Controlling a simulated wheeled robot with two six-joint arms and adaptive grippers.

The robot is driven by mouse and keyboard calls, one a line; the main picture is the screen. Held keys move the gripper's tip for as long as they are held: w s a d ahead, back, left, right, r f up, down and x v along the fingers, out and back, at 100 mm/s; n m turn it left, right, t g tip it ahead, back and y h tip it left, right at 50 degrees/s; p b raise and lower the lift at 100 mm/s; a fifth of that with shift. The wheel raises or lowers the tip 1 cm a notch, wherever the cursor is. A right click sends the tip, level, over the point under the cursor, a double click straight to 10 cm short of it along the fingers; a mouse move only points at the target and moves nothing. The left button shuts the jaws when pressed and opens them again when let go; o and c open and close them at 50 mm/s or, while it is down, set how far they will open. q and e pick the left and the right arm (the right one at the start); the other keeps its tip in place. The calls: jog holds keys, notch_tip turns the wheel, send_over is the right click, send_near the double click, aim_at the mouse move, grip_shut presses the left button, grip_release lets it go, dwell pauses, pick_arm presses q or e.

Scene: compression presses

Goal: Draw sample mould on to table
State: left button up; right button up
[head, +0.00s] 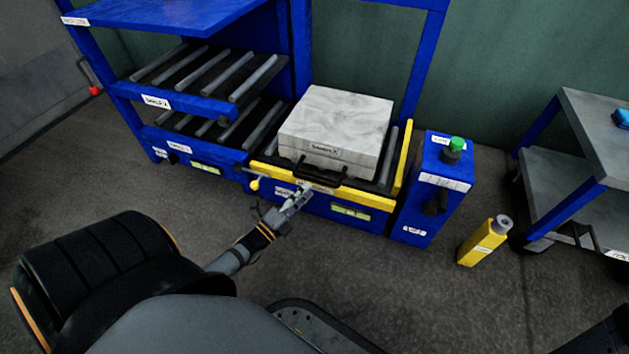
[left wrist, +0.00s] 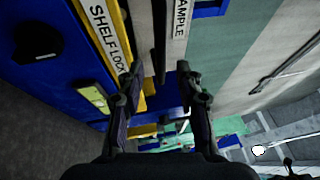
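The sample mould (head: 337,122) is a pale marbled block with a label and a black handle (head: 320,172) on its front. It sits on rollers in the blue press frame, behind a yellow front bar (head: 345,190). My left gripper (head: 299,196) is just in front of that bar, left of and below the handle. In the left wrist view my fingers (left wrist: 162,92) are apart and nothing is between the tips. A dark bar, apparently the handle (left wrist: 158,40), lies beyond them, beside the mould's label (left wrist: 180,18).
A roller shelf (head: 205,78) stands to the left. A blue control box (head: 432,185) with a green button is at the right of the table. The floor ahead of the table is clear.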

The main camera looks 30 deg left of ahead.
pick_arm(q)
jog(key=d+v, duration=0.1)
jog(key=v, duration=0.5)
jog(key=shift+a, duration=0.5)
jog(key=shift+s, duration=0.15)
